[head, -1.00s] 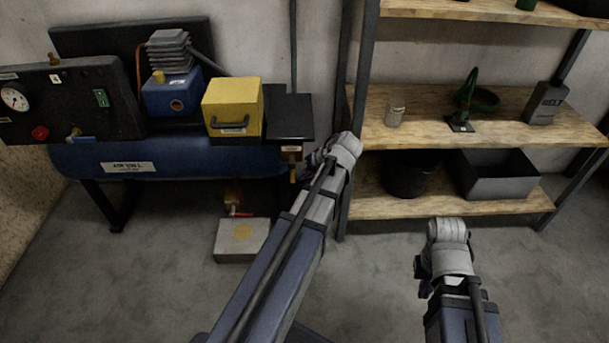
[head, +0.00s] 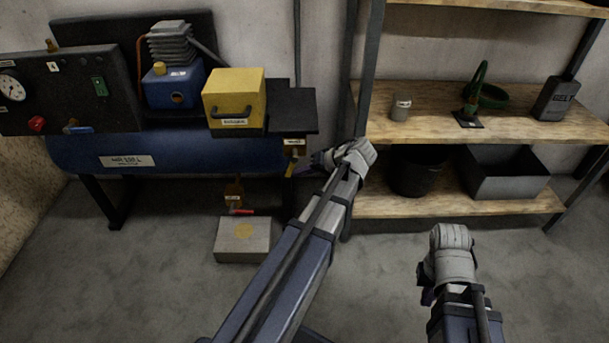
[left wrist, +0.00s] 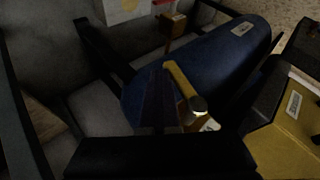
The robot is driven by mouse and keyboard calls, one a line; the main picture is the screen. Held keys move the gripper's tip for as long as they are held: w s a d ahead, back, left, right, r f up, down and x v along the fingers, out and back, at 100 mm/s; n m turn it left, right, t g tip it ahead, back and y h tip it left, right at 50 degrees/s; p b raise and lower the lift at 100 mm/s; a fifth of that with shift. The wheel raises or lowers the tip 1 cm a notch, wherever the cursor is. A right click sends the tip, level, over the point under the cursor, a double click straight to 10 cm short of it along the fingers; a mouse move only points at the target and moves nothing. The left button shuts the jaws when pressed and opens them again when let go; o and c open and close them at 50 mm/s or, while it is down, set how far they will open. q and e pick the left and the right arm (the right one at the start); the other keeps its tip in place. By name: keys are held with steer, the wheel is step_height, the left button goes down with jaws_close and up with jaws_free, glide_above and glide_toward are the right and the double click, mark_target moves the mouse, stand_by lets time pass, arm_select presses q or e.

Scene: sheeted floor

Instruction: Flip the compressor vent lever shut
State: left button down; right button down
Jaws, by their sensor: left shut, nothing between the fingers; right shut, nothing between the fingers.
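The compressor's blue tank (head: 170,150) stands at the left in the head view. At its right end is a small brown tagged fitting (head: 294,143) with a yellow lever (head: 290,168) pointing downward. The yellow lever shows larger in the left wrist view (left wrist: 181,82), beside my dark fingers. My left gripper (head: 317,161) is shut and empty just right of the lever; its fingers also show in the left wrist view (left wrist: 157,100). I cannot tell whether they touch the lever. My right gripper (head: 426,296) is shut and empty over the floor, its fingers mostly hidden.
A yellow box (head: 235,98) with a handle sits above the tank. A red-handled drain valve (head: 240,211) hangs below, over a pale block (head: 243,240). The panel (head: 70,95) has a blue lever (head: 78,129). A shelf (head: 455,206) stands at right; floor in front is clear.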

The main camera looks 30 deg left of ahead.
arm_select(q)
steer(key=shift+s+a+f+g+y+b, duration=0.15)
steer(key=shift+s+a+y+b, duration=0.25)
steer(key=shift+a+b, duration=0.2)
steer(key=shift+s+a+r+g+y+b, duration=0.15)
steer(key=shift+s+a+y+b, duration=0.15)
steer(key=shift+s+a+b, duration=0.25)
arm_select(e)
steer(key=shift+f, duration=1.1)
arm_select(q)
steer(key=shift+w+f, duration=0.2)
arm_select(e)
steer(key=shift+f, duration=0.1)
